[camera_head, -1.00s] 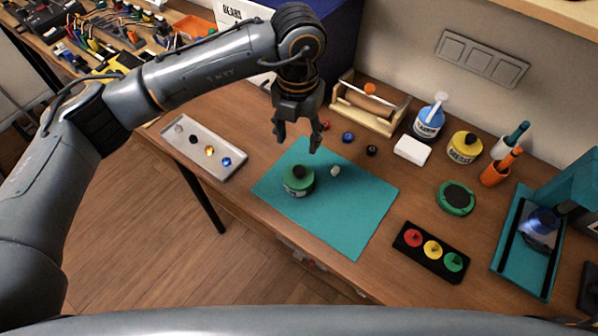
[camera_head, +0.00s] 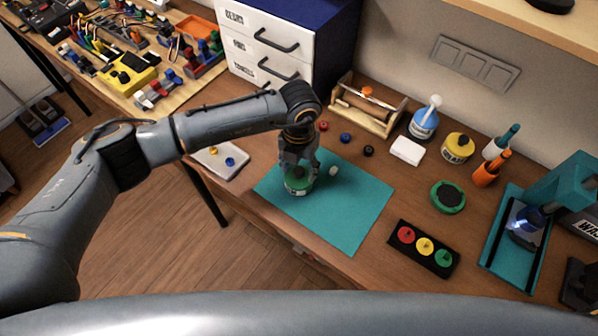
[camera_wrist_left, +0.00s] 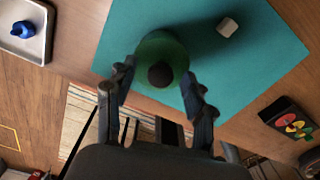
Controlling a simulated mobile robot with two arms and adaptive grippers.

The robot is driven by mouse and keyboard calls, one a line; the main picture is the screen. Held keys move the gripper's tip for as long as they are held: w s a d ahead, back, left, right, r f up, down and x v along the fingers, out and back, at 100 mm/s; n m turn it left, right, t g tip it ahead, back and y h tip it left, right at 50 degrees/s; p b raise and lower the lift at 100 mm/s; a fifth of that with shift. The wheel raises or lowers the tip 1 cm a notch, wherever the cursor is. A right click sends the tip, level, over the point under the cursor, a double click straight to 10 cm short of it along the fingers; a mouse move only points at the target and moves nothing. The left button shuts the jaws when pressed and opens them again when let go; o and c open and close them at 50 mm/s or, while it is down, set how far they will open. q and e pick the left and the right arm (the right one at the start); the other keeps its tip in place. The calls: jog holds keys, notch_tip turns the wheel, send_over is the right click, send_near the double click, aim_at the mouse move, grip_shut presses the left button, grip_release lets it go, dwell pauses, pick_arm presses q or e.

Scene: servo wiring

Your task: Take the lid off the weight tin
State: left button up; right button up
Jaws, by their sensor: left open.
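The weight tin (camera_head: 297,188) stands upright on the teal mat (camera_head: 345,215). It is a green tin with a pale label, and its green lid (camera_wrist_left: 155,52) carries a dark round knob (camera_wrist_left: 160,75). My left gripper (camera_head: 300,168) is just above the tin, pointing down, and hides part of the lid in the head view. In the left wrist view its two fingers (camera_wrist_left: 158,92) are spread, one on each side of the knob, with nothing held between them. I cannot tell whether the fingers touch the lid. My right gripper is not in view.
A small whitish piece (camera_head: 333,171) lies on the mat beside the tin. A grey tray (camera_head: 232,168) is to the left. A black holder with coloured discs (camera_head: 424,247) and a green round pad (camera_head: 448,196) are to the right. The mat's front right is clear.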

pick_arm(q)
grip_shut()
